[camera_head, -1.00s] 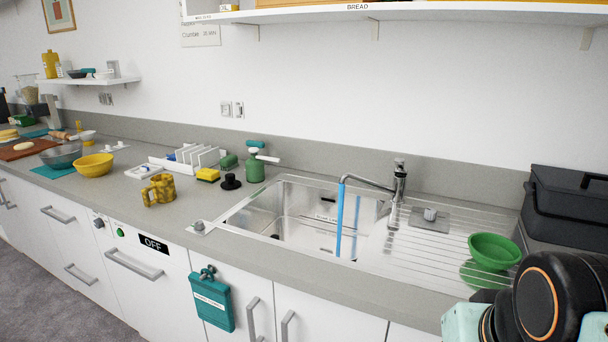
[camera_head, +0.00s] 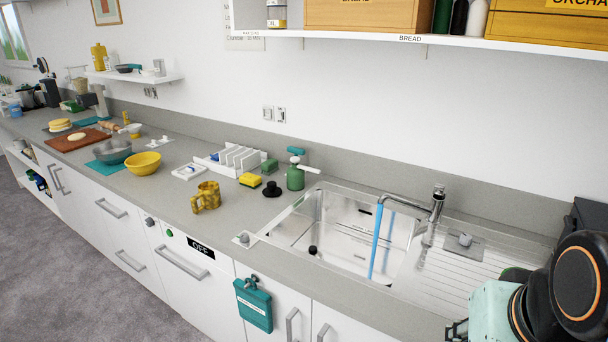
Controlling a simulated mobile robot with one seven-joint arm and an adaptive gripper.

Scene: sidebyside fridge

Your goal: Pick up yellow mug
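The yellow mug (camera_head: 207,196) stands upright on the grey counter, left of the sink. It has a darker mottled pattern, and its handle is toward the left. My arm shows at the lower right, in front of the draining board, well apart from the mug. Only a small dark part that may belong to my gripper shows at its lower left edge; the fingertips cannot be made out.
The sink (camera_head: 338,238) with running tap lies right of the mug. A yellow bowl (camera_head: 143,163) is to its left. A yellow sponge (camera_head: 250,181), a black stopper (camera_head: 272,190), a green spray bottle (camera_head: 296,176) and a white rack (camera_head: 237,159) stand behind it. Counter around the mug is clear.

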